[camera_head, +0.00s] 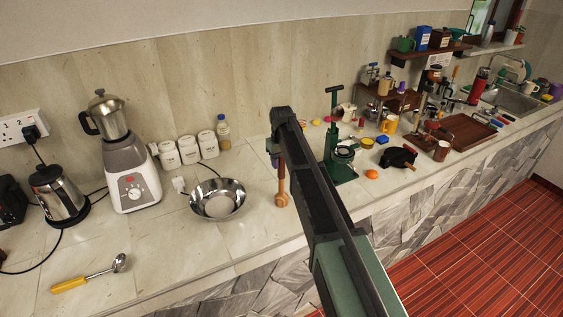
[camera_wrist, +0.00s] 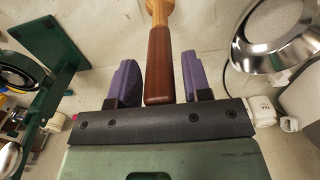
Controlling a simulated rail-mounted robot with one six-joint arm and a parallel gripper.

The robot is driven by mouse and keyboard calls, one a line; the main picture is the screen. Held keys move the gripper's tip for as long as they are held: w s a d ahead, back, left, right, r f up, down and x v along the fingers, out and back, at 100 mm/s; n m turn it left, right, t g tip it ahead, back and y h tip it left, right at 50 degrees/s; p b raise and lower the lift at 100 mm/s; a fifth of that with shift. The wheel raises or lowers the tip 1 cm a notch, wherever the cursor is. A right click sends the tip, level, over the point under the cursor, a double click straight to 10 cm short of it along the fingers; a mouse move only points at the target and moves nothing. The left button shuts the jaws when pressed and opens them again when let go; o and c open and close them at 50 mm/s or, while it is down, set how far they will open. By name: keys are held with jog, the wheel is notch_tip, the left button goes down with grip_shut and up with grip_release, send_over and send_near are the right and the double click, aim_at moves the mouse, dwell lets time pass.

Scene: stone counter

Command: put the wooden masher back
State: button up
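The wooden masher (camera_head: 282,186) is upright beside the steel bowl, with a pale wood lower end and a darker brown handle. In the wrist view its brown handle (camera_wrist: 160,65) lies between the two purple fingers of my gripper (camera_wrist: 165,85). Narrow gaps show on both sides of the handle, so the fingers are open around it and not closed on it. In the head view my gripper (camera_head: 277,147) is at the masher's upper end, partly hidden by my arm. I cannot tell for certain whether the masher's lower end touches the counter.
The steel bowl (camera_head: 217,200) is left of the masher, and a green press stand (camera_head: 335,165) is right of it. White canisters (camera_head: 188,150), a blender (camera_head: 132,175) and a kettle (camera_head: 58,192) stand further left. A yellow-handled ladle (camera_head: 90,275) lies at the front left.

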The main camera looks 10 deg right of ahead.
jog(key=shift+o, duration=0.6)
jog(key=shift+r, duration=0.1)
notch_tip(320, 180, up, 12)
jog(key=r+p, duration=0.1)
jog(key=p, duration=1.2)
jog(key=s+m, duration=0.3)
jog(key=s, duration=3.1)
jog(key=shift+f+b, duration=0.3)
jog(key=shift+f, duration=0.1)
